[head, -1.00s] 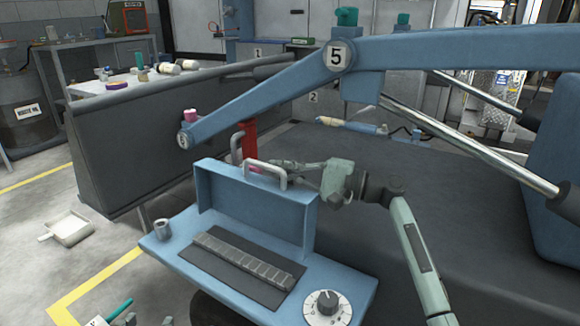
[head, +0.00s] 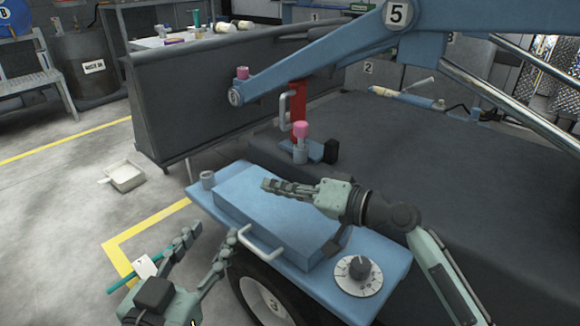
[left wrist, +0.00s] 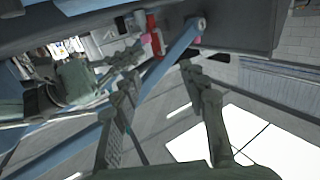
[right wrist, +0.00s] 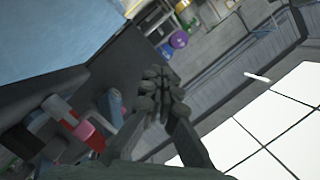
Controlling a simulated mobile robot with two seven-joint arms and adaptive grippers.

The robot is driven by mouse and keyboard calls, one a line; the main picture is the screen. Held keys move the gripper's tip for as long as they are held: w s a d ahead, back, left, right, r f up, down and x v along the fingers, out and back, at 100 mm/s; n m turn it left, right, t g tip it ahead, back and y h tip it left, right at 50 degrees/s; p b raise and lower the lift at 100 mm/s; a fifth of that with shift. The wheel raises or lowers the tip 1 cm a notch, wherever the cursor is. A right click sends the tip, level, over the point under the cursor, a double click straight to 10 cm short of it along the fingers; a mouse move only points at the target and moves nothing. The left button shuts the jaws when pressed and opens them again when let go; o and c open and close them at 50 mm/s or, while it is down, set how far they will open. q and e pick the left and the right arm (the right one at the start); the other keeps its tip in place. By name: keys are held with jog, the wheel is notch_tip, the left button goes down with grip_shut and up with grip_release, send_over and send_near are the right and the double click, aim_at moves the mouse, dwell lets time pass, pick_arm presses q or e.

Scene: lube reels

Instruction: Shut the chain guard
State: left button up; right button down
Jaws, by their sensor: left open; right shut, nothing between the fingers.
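The blue chain guard (head: 258,203) lies lowered over the chain on the blue shelf (head: 390,262), its grey handle (head: 262,246) toward the front edge. The chain is hidden beneath it. My right gripper (head: 268,187) is shut and empty, just over the guard's top; I cannot tell whether it touches. It also shows in the right wrist view (right wrist: 163,84). My left gripper (head: 210,236) is open and empty, in front of and left of the shelf, its fingers spread near the handle. Its open fingers show in the left wrist view (left wrist: 155,78).
A dial (head: 358,270) and a small grey cup (head: 208,180) stand on the shelf. Behind it are a pink-topped fitting (head: 301,131) and a red post (head: 298,105). A blue beam (head: 330,62) crosses above.

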aim_at(263, 229)
pick_arm(q)
notch_tip(263, 229, up, 7)
jog(key=s+d+t+h+b, duration=0.1)
jog(key=d+t+h, duration=0.1)
jog(key=t, duration=0.1)
jog(key=shift+s+d+r+t, duration=0.15)
jog(key=shift+s+d+t, duration=0.1)
jog(key=shift+s+t, duration=0.05)
pick_arm(e)
jog(key=shift+s+a+f+n+t+h, duration=0.15)
jog(key=shift+s+a+f+n+h, duration=0.3)
jog(key=shift+f+n, duration=0.9)
jog(key=shift+s+a+f+n+t+h, duration=0.2)
jog(key=shift+s+a+f+n, duration=0.35)
jog(key=shift+f, duration=1.45)
jog(key=shift+s+a+f+n+t+h, duration=0.15)
jog(key=shift+s+a+f+n+h, duration=0.3)
jog(key=shift+f+n, duration=0.85)
jog(key=shift+s+a+f+m, duration=0.1)
jog(key=shift+f+m, duration=0.3)
jog(key=shift+r, duration=0.1)
